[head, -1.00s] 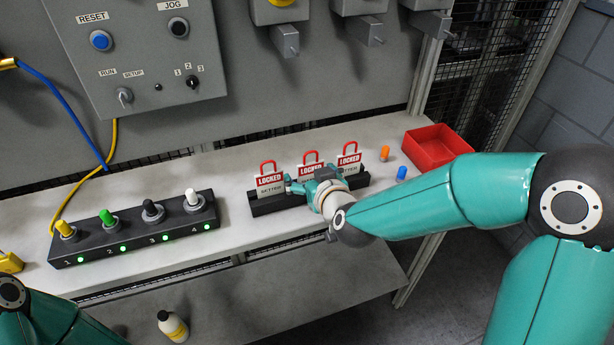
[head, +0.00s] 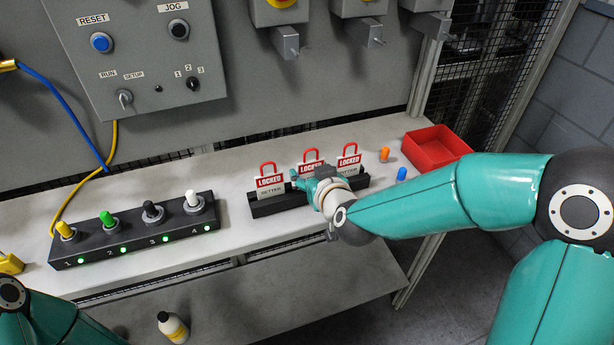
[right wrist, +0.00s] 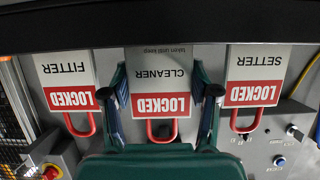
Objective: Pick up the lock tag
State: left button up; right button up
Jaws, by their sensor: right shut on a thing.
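Three white tags with red LOCKED bands and red shackles stand upright in a row in a black rack (head: 275,207). They are the SETTER tag (head: 271,185) on the left, the CLEANER tag (head: 311,167) in the middle and the FITTER tag (head: 348,162) on the right. My right gripper (head: 308,184) is at the middle tag and hides its lower part in the head view. In the right wrist view, the gripper (right wrist: 163,88) is shut on the CLEANER tag (right wrist: 160,82), with one finger at each side edge. My left gripper is out of view.
The SETTER (right wrist: 258,80) and FITTER (right wrist: 70,80) tags stand close on either side of my fingers. A red bin (head: 437,147), orange and blue (head: 402,173) pegs lie to the right on the bench. A black switch box (head: 135,235) stands to the left.

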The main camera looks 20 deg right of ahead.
notch_tip(320, 180, up, 19)
jog(key=p, duration=0.8)
